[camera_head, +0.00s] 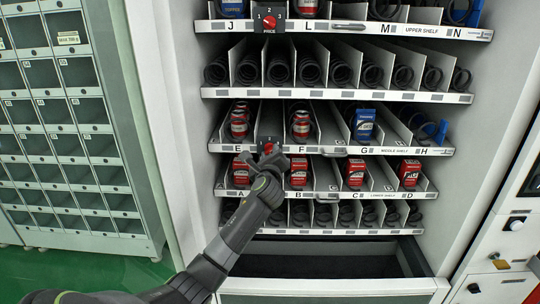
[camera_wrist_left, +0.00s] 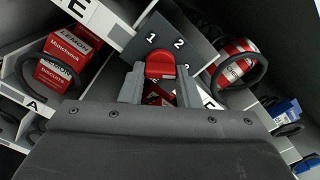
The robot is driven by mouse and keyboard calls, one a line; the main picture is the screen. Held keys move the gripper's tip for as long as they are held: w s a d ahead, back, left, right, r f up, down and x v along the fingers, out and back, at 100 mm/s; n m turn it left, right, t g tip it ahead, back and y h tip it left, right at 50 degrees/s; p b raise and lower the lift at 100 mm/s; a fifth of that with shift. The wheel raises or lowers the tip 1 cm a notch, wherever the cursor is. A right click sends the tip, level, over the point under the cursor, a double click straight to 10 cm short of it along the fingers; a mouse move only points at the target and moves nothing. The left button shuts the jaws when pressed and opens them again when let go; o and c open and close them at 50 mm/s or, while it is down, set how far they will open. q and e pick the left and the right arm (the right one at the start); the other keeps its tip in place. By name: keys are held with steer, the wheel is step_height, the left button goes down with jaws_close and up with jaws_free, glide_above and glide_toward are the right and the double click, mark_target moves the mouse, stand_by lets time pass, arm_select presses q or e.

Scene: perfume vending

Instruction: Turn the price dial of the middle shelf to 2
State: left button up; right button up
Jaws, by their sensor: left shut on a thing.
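The middle shelf's red price dial (camera_head: 268,148) sits on its dark plate between labels E and F. It also shows in the left wrist view (camera_wrist_left: 160,64), with the numbers 1 and 2 printed above it. My left gripper (camera_head: 264,160) reaches up to the dial from below. In the left wrist view its two grey fingers (camera_wrist_left: 160,88) are on either side of the red knob, shut on it. I cannot tell exactly which number the knob points to. The middle shelf (camera_head: 400,151) holds red cans at E and F and a blue box at G. My right gripper is not in view.
The upper shelf has its own red dial (camera_head: 269,21), with 1, 2 and 3 around it. The lower shelf (camera_head: 335,194) holds red boxes just below the gripper. A locker cabinet (camera_head: 75,120) stands at the left. The bin opening (camera_head: 330,262) is below.

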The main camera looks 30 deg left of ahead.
arm_select(q)
steer(key=n+b, duration=0.2)
steer(key=n, duration=0.8)
steer(key=shift+r+b, duration=0.1)
steer(key=shift+b, duration=0.25)
steer(key=shift+n, duration=0.3)
steer(key=o, duration=1)
steer(key=shift+c, duration=0.2)
steer(key=shift+d, duration=0.1)
steer(key=b+v, duration=0.3)
steer(key=v, duration=1.4)
steer(key=shift+d, duration=0.15)
